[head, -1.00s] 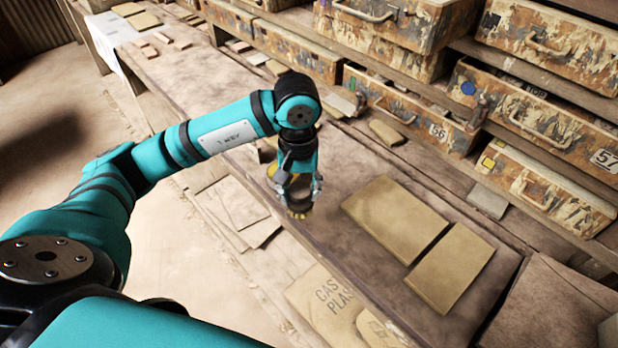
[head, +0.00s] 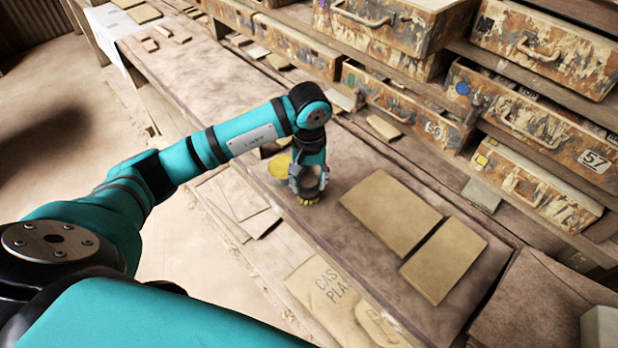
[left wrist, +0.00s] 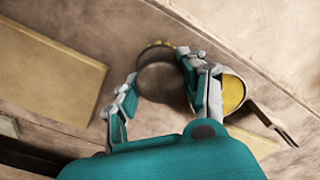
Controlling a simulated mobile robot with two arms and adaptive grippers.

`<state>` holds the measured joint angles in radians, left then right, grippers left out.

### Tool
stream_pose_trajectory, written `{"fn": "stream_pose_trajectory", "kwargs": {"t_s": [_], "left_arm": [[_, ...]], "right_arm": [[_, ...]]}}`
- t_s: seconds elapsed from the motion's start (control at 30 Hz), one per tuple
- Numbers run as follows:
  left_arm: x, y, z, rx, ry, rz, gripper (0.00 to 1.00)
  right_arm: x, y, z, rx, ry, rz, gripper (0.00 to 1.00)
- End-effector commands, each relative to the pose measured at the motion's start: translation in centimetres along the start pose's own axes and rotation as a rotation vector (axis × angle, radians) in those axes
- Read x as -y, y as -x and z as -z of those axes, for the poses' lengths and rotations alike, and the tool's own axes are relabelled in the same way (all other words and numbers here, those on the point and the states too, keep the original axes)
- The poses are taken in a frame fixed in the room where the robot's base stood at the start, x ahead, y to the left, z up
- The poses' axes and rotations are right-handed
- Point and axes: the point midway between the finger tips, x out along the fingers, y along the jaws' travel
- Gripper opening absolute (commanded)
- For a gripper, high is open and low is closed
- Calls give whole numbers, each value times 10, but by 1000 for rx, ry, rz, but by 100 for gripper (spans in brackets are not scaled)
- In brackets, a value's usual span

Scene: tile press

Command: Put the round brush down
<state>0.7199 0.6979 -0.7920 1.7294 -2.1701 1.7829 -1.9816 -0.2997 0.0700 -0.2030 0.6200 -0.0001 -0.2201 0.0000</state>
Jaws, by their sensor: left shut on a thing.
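My left gripper (head: 309,184) is shut on the round brush (head: 309,201), whose pale yellow bristles show below the fingers in the head view. The bristles are at or just above the bench top; I cannot tell whether they touch it. In the left wrist view the brush (left wrist: 160,76) shows as a round brown-grey top between the two fingers. The fingers hide part of its sides. My right gripper is in neither view.
A round yellow thing (head: 280,167) lies close beside the gripper on the bench (head: 215,95). Two flat tan boards (head: 391,213) (head: 444,260) lie to the right. Paint-worn drawers (head: 545,125) line the back. Bare bench lies between brush and boards.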

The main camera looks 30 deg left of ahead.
Motion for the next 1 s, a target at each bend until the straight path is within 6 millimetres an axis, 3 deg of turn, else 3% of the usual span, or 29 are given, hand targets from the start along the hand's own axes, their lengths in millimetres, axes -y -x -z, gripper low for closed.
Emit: {"fn": "stream_pose_trajectory", "kwargs": {"t_s": [0.03, 0.07, 0.23, 0.63, 1.0], "left_arm": [[0, -3, 0, -1, 0, 0, 17], [0, -2, 0, -1, 0, 0, 45], [0, -1, 0, 0, 0, 0, 66], [0, 8, 1, -4, 0, -2, 66], [-1, 83, 1, -6, 0, -3, 66]], "right_arm": [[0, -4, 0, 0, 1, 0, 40], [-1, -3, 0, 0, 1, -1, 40], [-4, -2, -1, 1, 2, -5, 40], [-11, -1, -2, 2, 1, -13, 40], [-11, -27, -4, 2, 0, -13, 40]]}}
